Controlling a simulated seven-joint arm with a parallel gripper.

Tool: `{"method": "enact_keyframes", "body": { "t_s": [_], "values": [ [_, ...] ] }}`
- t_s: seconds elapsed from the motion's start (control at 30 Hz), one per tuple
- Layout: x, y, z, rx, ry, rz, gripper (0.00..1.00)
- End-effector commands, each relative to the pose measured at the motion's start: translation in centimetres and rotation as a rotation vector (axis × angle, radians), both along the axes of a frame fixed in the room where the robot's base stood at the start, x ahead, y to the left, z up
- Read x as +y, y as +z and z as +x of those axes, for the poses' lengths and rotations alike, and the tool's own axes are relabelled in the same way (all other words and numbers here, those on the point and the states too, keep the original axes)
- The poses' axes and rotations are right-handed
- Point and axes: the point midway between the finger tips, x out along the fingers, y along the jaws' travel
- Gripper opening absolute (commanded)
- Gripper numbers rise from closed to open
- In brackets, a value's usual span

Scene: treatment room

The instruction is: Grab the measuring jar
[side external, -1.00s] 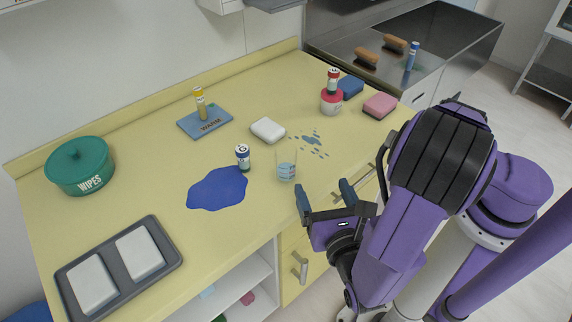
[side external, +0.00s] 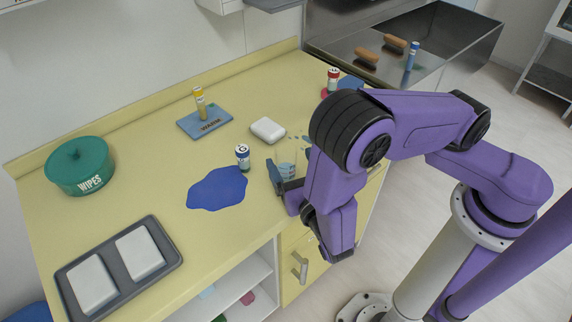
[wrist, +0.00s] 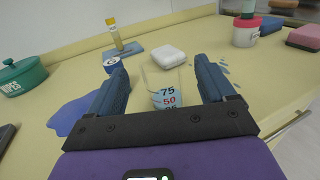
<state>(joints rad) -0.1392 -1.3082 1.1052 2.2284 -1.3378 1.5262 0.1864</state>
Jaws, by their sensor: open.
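In the side external view the jar (side external: 287,158) is partly hidden behind my arm. My gripper (wrist: 166,84) is open, its two blue fingers on either side of the jar in the wrist view, with a gap at each side. In the side external view my gripper (side external: 277,178) is low at the jar, and only one finger shows clearly.
A blue-labelled can (side external: 243,157) stands just left of the jar, beside a blue puddle (side external: 217,188). A white soap block (side external: 268,130) lies behind. A green wipes tub (side external: 79,166) and grey tray (side external: 163,239) are further left.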

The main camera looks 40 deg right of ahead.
Motion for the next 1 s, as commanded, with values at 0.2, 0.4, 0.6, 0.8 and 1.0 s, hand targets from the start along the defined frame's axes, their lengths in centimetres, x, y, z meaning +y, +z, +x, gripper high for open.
{"method": "enact_keyframes", "body": {
  "t_s": [0.2, 0.4, 0.6, 0.8, 1.0],
  "values": [
    [-0.5, 0.0, 1.2, 0.001, -0.002, 0.0, 0.83],
    [-1.5, -0.2, 3.9, -0.001, -0.005, 0.002, 0.83],
    [-2.0, -0.2, 5.4, 0.0, -0.001, 0.001, 0.83],
    [-2.0, -0.2, 5.5, 0.0, 0.001, 0.0, 0.83],
    [-2.0, -0.2, 5.5, 0.0, 0.001, 0.0, 0.31]
  ]
}}
